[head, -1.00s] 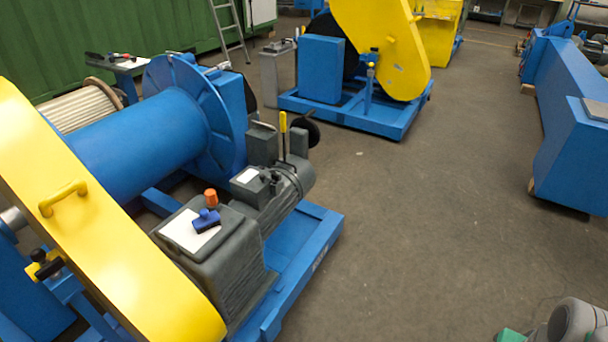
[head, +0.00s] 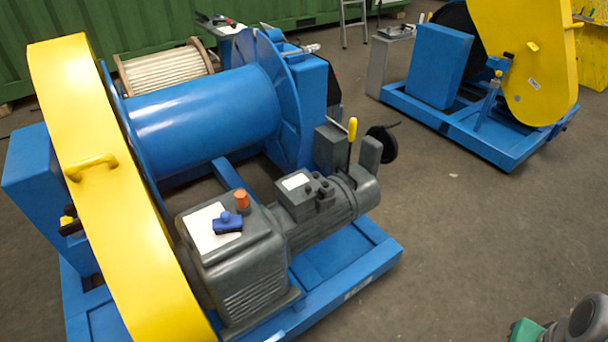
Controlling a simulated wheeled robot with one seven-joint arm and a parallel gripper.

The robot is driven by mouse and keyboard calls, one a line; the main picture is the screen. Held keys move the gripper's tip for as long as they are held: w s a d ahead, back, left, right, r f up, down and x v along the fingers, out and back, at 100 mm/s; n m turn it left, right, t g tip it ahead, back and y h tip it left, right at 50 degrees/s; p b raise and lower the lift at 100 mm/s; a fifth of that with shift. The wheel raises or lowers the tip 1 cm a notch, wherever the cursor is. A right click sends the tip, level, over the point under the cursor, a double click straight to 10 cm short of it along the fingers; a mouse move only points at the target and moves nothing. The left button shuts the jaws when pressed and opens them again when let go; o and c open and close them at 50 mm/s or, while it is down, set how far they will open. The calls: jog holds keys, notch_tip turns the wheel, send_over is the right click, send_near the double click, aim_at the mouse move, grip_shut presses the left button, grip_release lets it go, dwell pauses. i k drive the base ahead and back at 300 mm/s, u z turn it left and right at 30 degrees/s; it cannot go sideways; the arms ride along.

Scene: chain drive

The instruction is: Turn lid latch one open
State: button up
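The nearer winch has a long yellow chain guard lid (head: 118,190) with a yellow handle (head: 90,166) on its face. A small latch with a black knob and a yellow part (head: 70,222) sits at the lid's left edge, partly hidden by the lid. I cannot tell whether it is latch one or how it is turned. My gripper is not in view. A grey and green part at the bottom right corner looks like my own arm, well apart from the winch.
The winch has a blue drum (head: 205,120), a grey gearbox (head: 245,265) with a blue item (head: 228,223) on top, and a blue base frame (head: 372,262). A second blue and yellow machine (head: 525,65) stands back right. The floor (head: 470,230) between is clear.

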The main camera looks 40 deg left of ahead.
aim_at(322, 195)
jog(key=u, duration=0.9)
jog(key=i, duration=1.1)
jog(key=u, duration=0.95)
